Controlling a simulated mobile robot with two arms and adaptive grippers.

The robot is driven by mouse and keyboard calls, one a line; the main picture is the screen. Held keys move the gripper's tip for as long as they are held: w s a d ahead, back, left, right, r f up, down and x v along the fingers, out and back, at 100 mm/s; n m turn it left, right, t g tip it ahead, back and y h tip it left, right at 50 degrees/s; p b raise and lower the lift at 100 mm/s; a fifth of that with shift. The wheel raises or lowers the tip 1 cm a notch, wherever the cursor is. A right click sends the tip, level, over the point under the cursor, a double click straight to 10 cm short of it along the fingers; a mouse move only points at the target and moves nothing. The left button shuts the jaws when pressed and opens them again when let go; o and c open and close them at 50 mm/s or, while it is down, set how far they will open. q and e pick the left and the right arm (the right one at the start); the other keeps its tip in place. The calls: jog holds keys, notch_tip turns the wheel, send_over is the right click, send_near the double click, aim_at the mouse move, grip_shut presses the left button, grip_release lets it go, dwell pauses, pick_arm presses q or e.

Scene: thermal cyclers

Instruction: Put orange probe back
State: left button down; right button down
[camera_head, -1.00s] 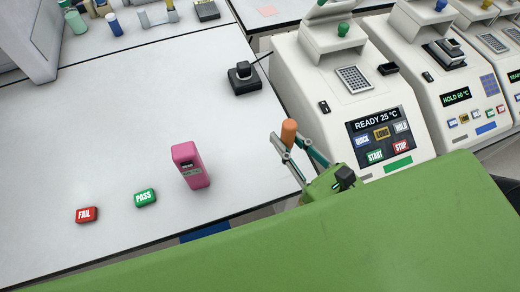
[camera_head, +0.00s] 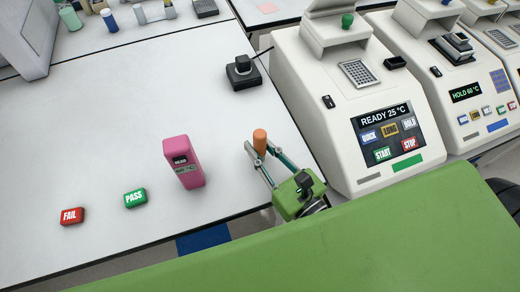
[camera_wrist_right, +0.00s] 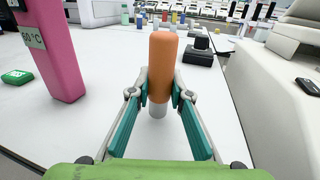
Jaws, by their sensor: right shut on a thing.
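The orange probe (camera_head: 260,142) is upright between the fingers of my right gripper (camera_head: 262,152), near the table's right edge. In the right wrist view the probe (camera_wrist_right: 161,68) has an orange body and a pale lower tip, and both teal fingers (camera_wrist_right: 158,98) press on its sides. The pink reader (camera_head: 183,162) stands on the table left of the gripper, with a small display on its front; it also shows at the left of the right wrist view (camera_wrist_right: 55,45). My left gripper is not in view.
A white thermal cycler (camera_head: 350,100) showing READY 25 °C stands right of the gripper. A black holder (camera_head: 243,73) sits on the table behind. Green PASS (camera_head: 135,198) and red FAIL (camera_head: 71,216) buttons lie at the left. The middle of the white table (camera_head: 100,130) is clear.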

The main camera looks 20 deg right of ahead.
jog(key=shift+r, duration=0.1)
jog(key=shift+f+b, duration=0.55)
jog(key=shift+f, duration=0.1)
jog(key=c, duration=1.9)
grip_release()
jog(key=shift+r, duration=0.25)
jog(key=shift+r+p, duration=0.45)
jog(key=shift+p, duration=0.2)
jog(key=b+v, duration=0.1)
jog(key=v, duration=0.2)
jog(key=b+v, duration=0.2)
jog(key=v, duration=0.2)
jog(key=b+v, duration=0.2)
jog(key=v, duration=0.1)
jog(key=shift+s+d+f, duration=0.1)
jog(key=shift+s+f, duration=0.15)
jog(key=shift+s, duration=0.1)
jog(key=shift+s+d+r, duration=0.2)
jog(key=shift+s, duration=0.45)
